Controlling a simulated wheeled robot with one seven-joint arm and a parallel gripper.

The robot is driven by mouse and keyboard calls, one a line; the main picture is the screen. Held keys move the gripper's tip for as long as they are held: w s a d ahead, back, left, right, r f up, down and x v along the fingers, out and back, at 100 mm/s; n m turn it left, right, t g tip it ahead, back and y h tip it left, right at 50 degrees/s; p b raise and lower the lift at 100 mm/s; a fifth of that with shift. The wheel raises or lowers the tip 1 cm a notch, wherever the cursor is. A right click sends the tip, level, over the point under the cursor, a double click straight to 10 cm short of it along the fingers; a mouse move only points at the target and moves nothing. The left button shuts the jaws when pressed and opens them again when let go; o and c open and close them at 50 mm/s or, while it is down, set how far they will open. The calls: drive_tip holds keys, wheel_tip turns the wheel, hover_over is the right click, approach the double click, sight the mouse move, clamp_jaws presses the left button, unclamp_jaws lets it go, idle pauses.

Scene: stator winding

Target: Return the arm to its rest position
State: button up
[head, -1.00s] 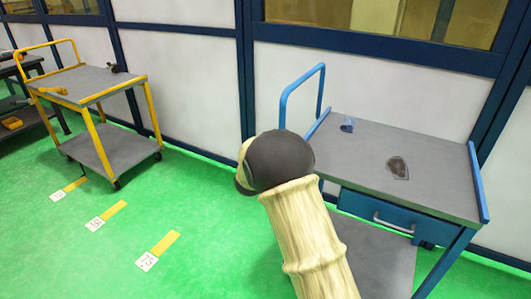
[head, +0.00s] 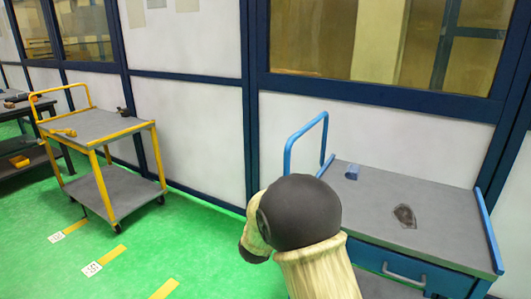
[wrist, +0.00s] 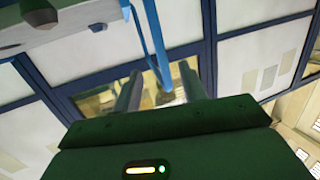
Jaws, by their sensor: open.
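My arm (head: 310,235) rises from the bottom of the head view, bent at a dark rounded joint, in front of the blue cart. My gripper (wrist: 160,85) shows in the wrist view with its two fingers apart and nothing between them. The wrist view looks tilted toward the wall panels and windows. The gripper's fingers are hidden in the head view.
A blue cart (head: 365,198) at right carries a small blue object (head: 352,172) and a dark flat piece (head: 404,215). A yellow cart (head: 98,127) stands at left, with a dark bench behind it. Green floor (head: 190,235) between the carts is clear.

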drive_tip(key=s+d+f+n+g+y, duration=0.15)
drive_tip(key=s+d+g, duration=0.25)
drive_tip(key=s, duration=0.7)
drive_tip(key=s+d+f+n+g+y+p, duration=0.1)
drive_tip(key=s+d+f+g, duration=0.3)
drive_tip(key=s, duration=0.6)
drive_tip(key=s+d+f+n+g+y, duration=0.15)
drive_tip(key=s+d+g, duration=0.3)
drive_tip(key=s, duration=0.65)
wheel_tip(320, 180, up, 17)
drive_tip(key=m+p, duration=0.1)
drive_tip(key=p, duration=1.6)
drive_tip(key=shift+a+r+g+p, duration=0.2)
drive_tip(key=shift+a+g+p, duration=0.1)
drive_tip(key=shift+g, duration=0.15)
drive_tip(key=shift+w, duration=0.1)
